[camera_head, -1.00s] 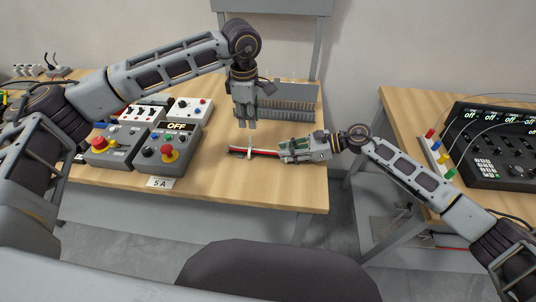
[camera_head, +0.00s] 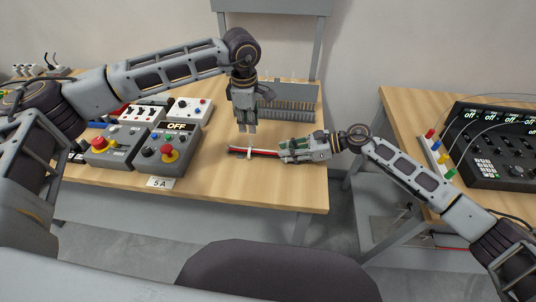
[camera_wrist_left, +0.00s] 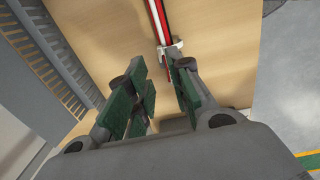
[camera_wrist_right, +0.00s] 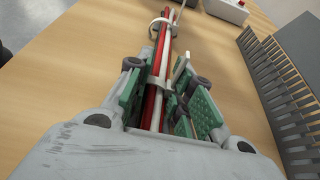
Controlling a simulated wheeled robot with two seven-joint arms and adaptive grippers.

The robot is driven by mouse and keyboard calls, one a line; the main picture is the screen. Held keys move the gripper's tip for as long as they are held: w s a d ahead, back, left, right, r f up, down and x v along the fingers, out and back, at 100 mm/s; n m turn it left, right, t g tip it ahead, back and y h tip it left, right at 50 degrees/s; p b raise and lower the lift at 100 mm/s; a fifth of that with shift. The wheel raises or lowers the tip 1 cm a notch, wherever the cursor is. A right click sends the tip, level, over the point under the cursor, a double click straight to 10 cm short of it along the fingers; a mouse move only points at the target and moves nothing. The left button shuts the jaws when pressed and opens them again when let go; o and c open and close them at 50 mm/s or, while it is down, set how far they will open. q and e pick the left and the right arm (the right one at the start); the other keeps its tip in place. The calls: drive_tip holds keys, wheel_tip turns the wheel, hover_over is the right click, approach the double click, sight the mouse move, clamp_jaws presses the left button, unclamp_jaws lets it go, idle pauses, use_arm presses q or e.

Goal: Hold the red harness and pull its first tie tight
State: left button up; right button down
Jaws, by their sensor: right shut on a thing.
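The red harness (camera_head: 240,152), a slim bundle of red, white and dark wires, lies low over the wooden table. A white tie (camera_head: 249,153) is around it, also seen in the left wrist view (camera_wrist_left: 172,50). My right gripper (camera_head: 284,151) is shut on the harness from the right; in the right wrist view the bundle (camera_wrist_right: 162,55) runs between its green pads. That view shows one tie (camera_wrist_right: 160,24) beyond the fingertips and another band near them. My left gripper (camera_head: 247,130) points down above the harness, fingers apart, near the tie. I cannot tell whether it touches the tie's tail.
Control boxes with red buttons (camera_head: 169,152) stand left of the harness. A grey slotted rack (camera_head: 290,108) stands behind. A second table with a black console (camera_head: 495,150) is at right, past a gap. The table front (camera_head: 240,192) is clear.

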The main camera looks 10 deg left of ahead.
sight(250, 139)
use_arm(q)
drive_tip(key=shift+w+f, duration=0.15)
drive_tip(key=shift+f, duration=3.75)
clamp_jaws()
